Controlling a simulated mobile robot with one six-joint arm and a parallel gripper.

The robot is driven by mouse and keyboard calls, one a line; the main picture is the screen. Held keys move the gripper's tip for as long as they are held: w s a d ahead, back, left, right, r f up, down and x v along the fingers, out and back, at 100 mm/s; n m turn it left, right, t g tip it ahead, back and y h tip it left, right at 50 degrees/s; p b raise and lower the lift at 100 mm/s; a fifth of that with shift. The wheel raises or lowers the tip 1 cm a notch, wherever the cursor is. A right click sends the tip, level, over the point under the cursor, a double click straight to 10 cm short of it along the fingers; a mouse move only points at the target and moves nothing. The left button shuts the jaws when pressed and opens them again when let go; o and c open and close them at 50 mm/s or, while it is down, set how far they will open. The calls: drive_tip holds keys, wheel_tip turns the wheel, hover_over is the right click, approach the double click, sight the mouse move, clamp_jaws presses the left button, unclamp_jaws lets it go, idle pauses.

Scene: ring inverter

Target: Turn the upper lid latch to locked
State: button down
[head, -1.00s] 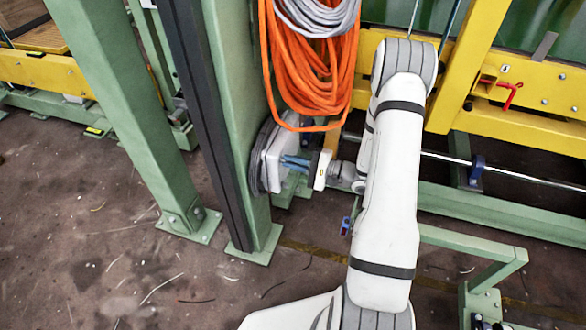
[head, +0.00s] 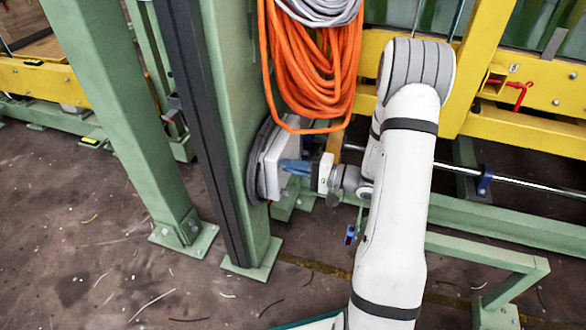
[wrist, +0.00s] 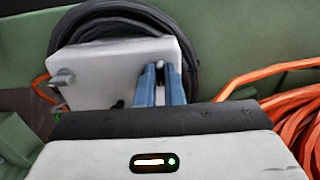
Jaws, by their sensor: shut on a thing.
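The pale grey inverter box (head: 270,160) is fixed to the green post in the head view, and its lid (wrist: 112,72) fills the upper middle of the wrist view. My gripper (head: 290,166) reaches the box from the right. In the wrist view its blue fingers (wrist: 160,72) are shut on the upper lid latch (wrist: 160,66), a small grey piece mostly hidden between them. A second grey latch (wrist: 62,78) sticks out at the lid's left edge in the wrist view and is untouched. The held latch's exact angle cannot be told.
A black cable coil (wrist: 125,18) sits behind the box. A large orange cable bundle (head: 312,70) hangs just above it, close to my gripper. Green posts (head: 125,110) stand to the left. Yellow beams (head: 525,128) and a green frame lie to the right.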

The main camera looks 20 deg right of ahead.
drive_tip(key=c, duration=1.5)
unclamp_jaws()
drive_tip(key=shift+c, duration=0.2)
drive_tip(key=p+v, duration=0.2)
drive_tip(key=v, duration=0.5)
drive_tip(key=shift+s+d, duration=0.2)
drive_tip(key=shift+d, duration=0.1)
drive_tip(key=shift+f, duration=0.1)
